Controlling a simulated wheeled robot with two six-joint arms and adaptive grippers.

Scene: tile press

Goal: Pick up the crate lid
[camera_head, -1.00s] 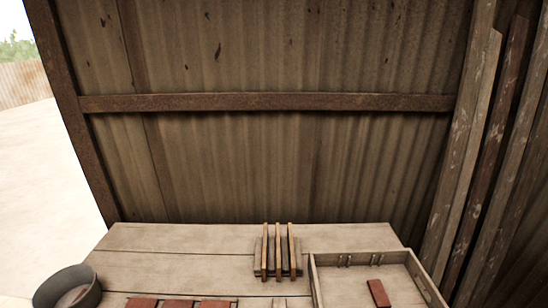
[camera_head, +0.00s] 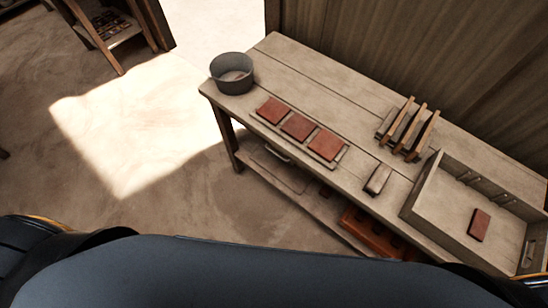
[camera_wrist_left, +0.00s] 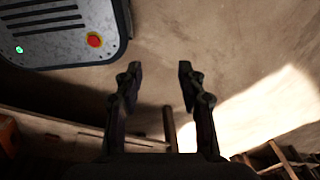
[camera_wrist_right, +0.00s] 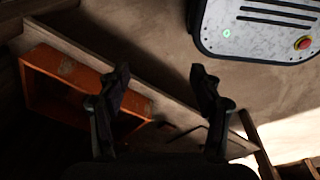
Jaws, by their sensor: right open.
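A flat wooden panel with a pale handle bar (camera_head: 282,172) lies on the table's lower shelf in the head view. It looks like the crate lid, but it is dim and partly under the tabletop. An orange crate (camera_head: 372,234) stands on the same shelf to its right. The orange crate also shows in the right wrist view (camera_wrist_right: 68,68). My left gripper (camera_wrist_left: 159,69) is open and empty, above the floor. My right gripper (camera_wrist_right: 160,72) is open and empty, with the orange crate beyond its left finger. Neither gripper shows in the head view.
The wooden table (camera_head: 290,62) carries a grey pot (camera_head: 232,85), three red tiles (camera_head: 297,127), a small block (camera_head: 377,179), a slatted rack (camera_head: 408,128) and a walled tray (camera_head: 437,197) with a red tile (camera_head: 480,224). Open floor (camera_head: 130,190) lies left.

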